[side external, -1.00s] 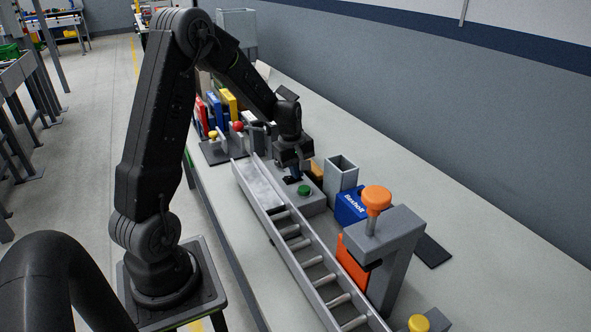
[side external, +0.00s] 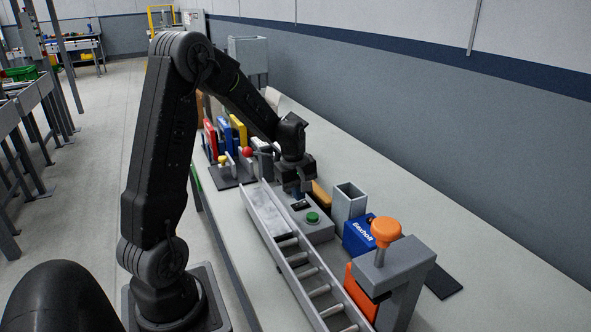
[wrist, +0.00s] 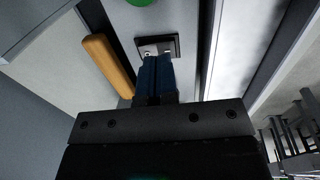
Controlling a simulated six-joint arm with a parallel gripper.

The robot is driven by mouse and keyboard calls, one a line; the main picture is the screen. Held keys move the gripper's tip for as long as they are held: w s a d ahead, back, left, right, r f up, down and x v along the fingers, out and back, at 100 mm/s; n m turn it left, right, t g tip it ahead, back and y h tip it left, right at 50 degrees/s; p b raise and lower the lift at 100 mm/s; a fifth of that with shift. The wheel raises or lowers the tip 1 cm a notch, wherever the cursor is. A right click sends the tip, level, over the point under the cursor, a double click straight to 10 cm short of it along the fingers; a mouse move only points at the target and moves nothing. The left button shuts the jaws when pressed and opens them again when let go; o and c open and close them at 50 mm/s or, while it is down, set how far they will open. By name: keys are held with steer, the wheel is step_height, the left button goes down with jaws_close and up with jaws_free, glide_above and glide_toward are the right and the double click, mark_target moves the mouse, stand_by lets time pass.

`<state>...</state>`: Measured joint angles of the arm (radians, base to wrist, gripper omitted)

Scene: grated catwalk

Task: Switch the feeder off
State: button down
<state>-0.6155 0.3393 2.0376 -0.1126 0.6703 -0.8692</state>
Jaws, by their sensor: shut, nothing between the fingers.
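A grey control box (side external: 322,230) carries a green button (side external: 312,217) and a small black switch plate (side external: 299,205). In the wrist view the switch plate (wrist: 174,42) lies just beyond my fingertips, and the green button (wrist: 139,2) is cut off at the top edge. My gripper (side external: 303,190) points down over the box at the switch end. Its two dark blue fingers (wrist: 155,62) are together and empty. They cover part of the plate, so I cannot tell the switch's position or whether they touch it.
A roller conveyor (side external: 303,266) runs along the box's left side. An orange-brown bar (side external: 321,194), a grey open-topped bin (side external: 349,201) and a blue box (side external: 358,236) stand on the right. A grey stand with an orange knob (side external: 386,232) is nearer the camera.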

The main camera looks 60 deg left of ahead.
mark_target(298, 204)
step_height(298, 204, up, 12)
steer(key=s, duration=0.1)
steer(key=shift+s, duration=0.25)
steer(key=shift+w, duration=0.1)
steer(key=shift+w+a, duration=0.3)
steer(key=shift+w, duration=0.4)
steer(key=f, duration=0.4)
steer(key=w+f, duration=0.1)
steer(key=f, duration=0.9)
steer(key=shift+w, duration=0.35)
steer(key=shift+f, duration=0.2)
steer(key=shift+s, duration=0.2)
